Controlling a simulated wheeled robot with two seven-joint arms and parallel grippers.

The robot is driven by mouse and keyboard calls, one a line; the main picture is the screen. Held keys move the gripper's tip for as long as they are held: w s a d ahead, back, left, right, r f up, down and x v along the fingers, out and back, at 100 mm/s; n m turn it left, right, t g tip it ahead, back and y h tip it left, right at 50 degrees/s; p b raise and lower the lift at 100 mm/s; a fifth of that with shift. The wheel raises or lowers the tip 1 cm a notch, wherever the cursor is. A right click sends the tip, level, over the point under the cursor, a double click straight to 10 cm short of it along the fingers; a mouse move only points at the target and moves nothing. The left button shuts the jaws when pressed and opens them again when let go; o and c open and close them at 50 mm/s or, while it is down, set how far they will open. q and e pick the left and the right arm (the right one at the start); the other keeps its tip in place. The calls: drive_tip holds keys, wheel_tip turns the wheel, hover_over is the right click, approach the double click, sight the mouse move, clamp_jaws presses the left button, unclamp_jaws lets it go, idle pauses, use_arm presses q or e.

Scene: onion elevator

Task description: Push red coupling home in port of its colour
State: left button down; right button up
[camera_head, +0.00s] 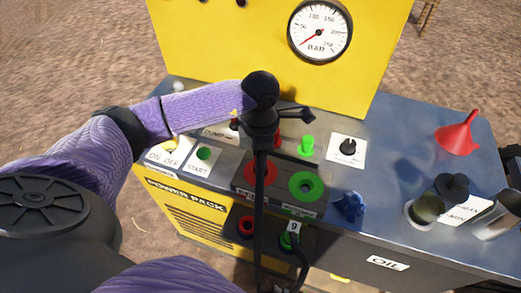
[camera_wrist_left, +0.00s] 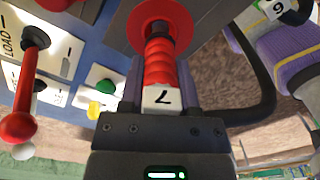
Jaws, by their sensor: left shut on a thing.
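The red coupling (camera_wrist_left: 160,62), with a white label marked 7, is between the fingers of my left gripper (camera_wrist_left: 160,92) in the left wrist view. Its dark front end meets the red ring of the red port (camera_wrist_left: 139,29); how deep it sits I cannot tell. In the head view my left gripper (camera_head: 260,140) is over the red port's ring (camera_head: 252,168) and hides the coupling. My right gripper is not clearly shown.
A green port (camera_head: 298,197) sits right of the red one. Below are a lower red socket (camera_head: 246,229) and a coupling marked 9 (camera_head: 291,228) with a black hose. A blue knob (camera_head: 350,206), red funnel (camera_head: 458,135) and lever (camera_wrist_left: 27,85) stand nearby.

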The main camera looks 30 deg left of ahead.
use_arm(q)
drive_tip(key=shift+f+b, duration=0.5)
drive_tip(key=shift+f, duration=0.1)
drive_tip(key=shift+s+f+b, duration=0.1)
drive_tip(key=shift+f+b, duration=0.4)
drive_tip(key=shift+f, duration=0.2)
idle(3.0)
unclamp_jaws()
wheel_tip(320, 180, up, 7)
drive_tip(key=p, duration=0.5)
drive_tip(key=shift+r+p, duration=0.1)
drive_tip(key=shift+p, duration=0.2)
idle(0.4)
